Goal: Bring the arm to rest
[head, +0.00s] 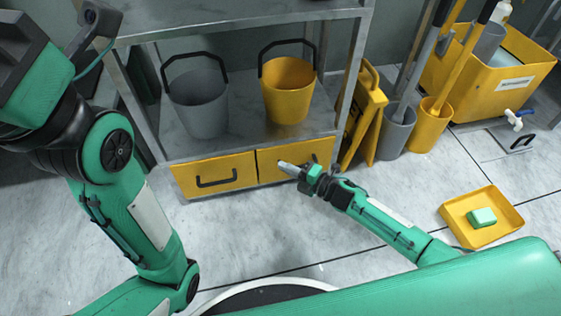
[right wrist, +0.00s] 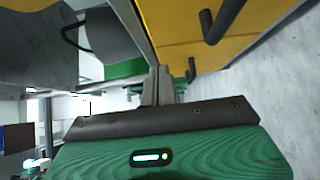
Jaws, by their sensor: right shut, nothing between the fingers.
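My right gripper (head: 284,167) is in front of the right yellow drawer of the metal shelf unit. Its fingers are closed together with nothing between them. In the right wrist view the closed fingers (right wrist: 158,86) point toward the unit, with a yellow drawer front (right wrist: 185,30) and its dark handle close by. My left arm (head: 125,190) rises along the left side of the head view. The left gripper is not clearly visible there.
A grey bucket (head: 197,100) and a yellow bucket (head: 289,90) stand on the shelf (head: 236,143). A yellow folded sign (head: 364,125) and tall bins (head: 396,130) stand right of it. A yellow tray (head: 455,215) with a green block (head: 482,217) lies on the floor.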

